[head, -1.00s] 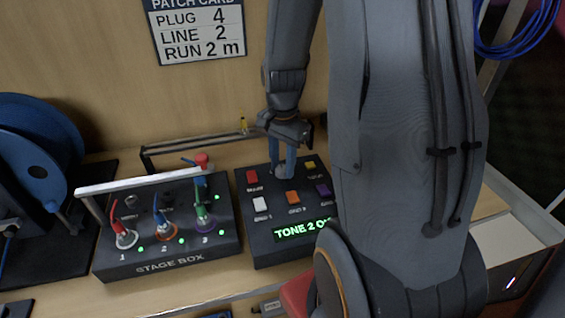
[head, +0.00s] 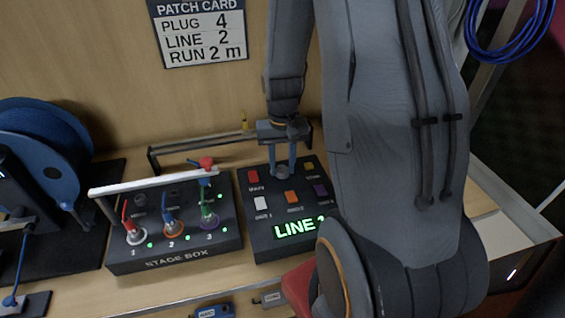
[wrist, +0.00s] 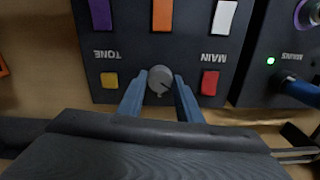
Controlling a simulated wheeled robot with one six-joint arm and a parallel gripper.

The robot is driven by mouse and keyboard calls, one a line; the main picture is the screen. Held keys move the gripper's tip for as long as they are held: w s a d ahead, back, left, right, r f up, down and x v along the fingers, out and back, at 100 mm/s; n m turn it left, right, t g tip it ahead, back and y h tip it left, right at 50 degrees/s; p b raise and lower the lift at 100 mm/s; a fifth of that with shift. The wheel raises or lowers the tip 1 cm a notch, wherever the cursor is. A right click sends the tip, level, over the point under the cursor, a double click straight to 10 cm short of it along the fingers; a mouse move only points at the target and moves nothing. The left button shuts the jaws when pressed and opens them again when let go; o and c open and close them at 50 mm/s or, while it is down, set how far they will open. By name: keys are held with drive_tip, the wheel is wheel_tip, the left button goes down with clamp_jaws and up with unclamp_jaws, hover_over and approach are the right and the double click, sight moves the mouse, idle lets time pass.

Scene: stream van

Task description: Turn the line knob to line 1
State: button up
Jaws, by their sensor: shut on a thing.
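The grey line knob (head: 283,173) stands at the back of the dark control box (head: 259,222), between the red and yellow buttons. My gripper (head: 282,162) reaches down from above, its two blue fingers shut on either side of the knob. In the wrist view the knob (wrist: 160,80) sits between the fingertips, with a dark pointer mark on its face. The green display (head: 297,227) reads LINE; the digit after it is partly hidden by my arm.
The stage box (head: 175,257) with several plugged cables and a white bar stands just left. A blue cable reel (head: 45,150) is further left. The patch card (head: 200,33) on the wall reads PLUG 4, LINE 2, RUN 2 m. A low rail runs behind.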

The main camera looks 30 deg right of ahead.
sight(282, 169)
drive_tip(key=shift+r+n, duration=0.1)
drive_tip(key=shift+n, duration=0.5)
drive_tip(key=shift+w, duration=0.1)
drive_tip(key=o, duration=1)
drive_tip(key=shift+o, duration=0.2)
drive_tip(key=shift+r+b, duration=0.5)
drive_tip(key=shift+r, duration=3.35)
drive_tip(key=s+a+r+n, duration=0.1)
drive_tip(key=s+a, duration=0.3)
drive_tip(key=a, duration=0.2)
drive_tip(key=s+a+n+t, duration=0.1)
drive_tip(key=s+a+n, duration=0.1)
drive_tip(key=a, duration=0.5)
drive_tip(key=shift+s+r, duration=0.35)
drive_tip(key=shift+s, duration=0.55)
